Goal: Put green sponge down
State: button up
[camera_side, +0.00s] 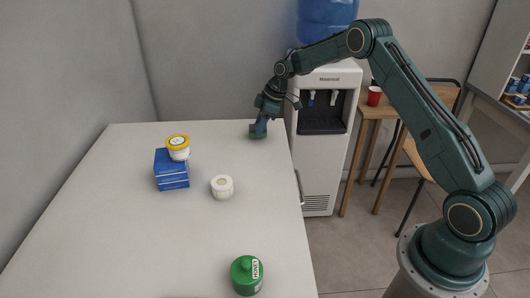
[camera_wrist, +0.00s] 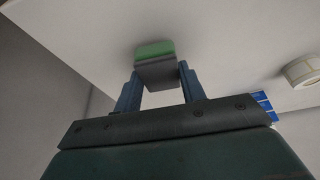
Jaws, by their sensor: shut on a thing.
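The green sponge (camera_wrist: 154,49), with a grey layer on one side, is between the two blue fingers of my gripper (camera_wrist: 158,82) in the wrist view. In the side view my gripper (camera_side: 259,129) points down at the far right corner of the white counter, and the sponge (camera_side: 256,135) shows small and dark at its tips. My gripper is shut on the sponge. The sponge is at or very near the counter surface; I cannot tell whether it touches.
A water dispenser (camera_side: 318,165) stands just right of the counter. The counter's far left is clear.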

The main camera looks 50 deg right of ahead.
jog(key=shift+f, duration=0.55)
jog(key=shift+f, duration=0.15)
jog(key=o, duration=0.9)
jog(key=shift+o, duration=0.2)
jog(key=v, duration=1.2)
jog(key=shift+r, duration=0.2)
